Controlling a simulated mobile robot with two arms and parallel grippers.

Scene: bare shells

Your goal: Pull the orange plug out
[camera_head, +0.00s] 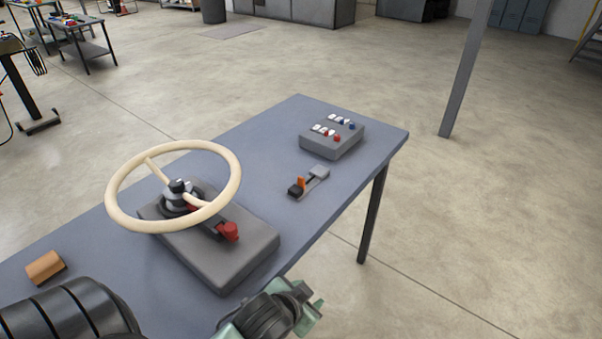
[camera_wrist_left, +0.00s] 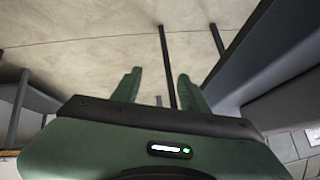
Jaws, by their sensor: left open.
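The orange plug (camera_head: 300,183) is a small orange piece standing in a small dark base at one end of a grey connector fixture (camera_head: 319,173) on the blue-grey table. It looks seated there, but how deep I cannot tell. My left gripper (camera_head: 312,304) is green, at the bottom of the head view, off the table's near edge and well apart from the plug. The left wrist view shows its two fingers (camera_wrist_left: 159,88) spread with nothing between them; the plug is not visible there. My right gripper is not in view.
A cream steering wheel (camera_head: 113,205) on a grey base with a red knob (camera_head: 228,231) stands left of the plug. A grey switch box (camera_head: 331,146) sits behind it. A brown block (camera_head: 46,267) lies at left. The table's right edge is close to the plug.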

